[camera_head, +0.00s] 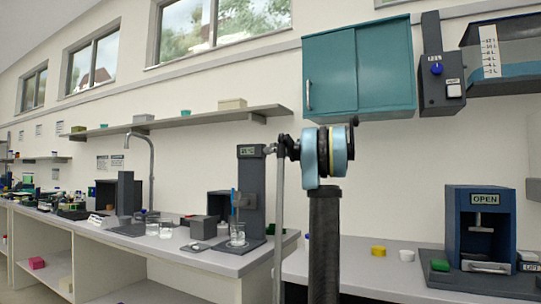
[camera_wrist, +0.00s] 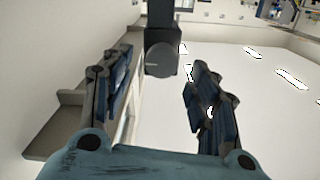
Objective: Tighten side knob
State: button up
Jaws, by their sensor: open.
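In the wrist view a round grey knob (camera_wrist: 160,60) with a pale mark at its left edge sits on the side of a dark block (camera_wrist: 160,20). My gripper (camera_wrist: 163,74) is open and empty, with one finger left and one right of the knob in the picture. The knob shows beyond the fingers; whether either touches it I cannot tell. In the head view a dark upright unit (camera_head: 251,180) with a small green display stands on the bench, just left of my arm's end. It seems to be the block in the wrist view.
A glass beaker (camera_head: 237,236) stands at the unit's base. A shelf (camera_head: 190,120) and a teal cabinet (camera_head: 358,70) are on the wall. A wall box (camera_head: 440,92) has a blue knob. A dark blue press (camera_head: 482,225) marked OPEN stands at right.

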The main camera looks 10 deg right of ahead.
aim_at(267, 151)
jog(key=shift+x, duration=1.95)
jog(key=c, duration=1.1)
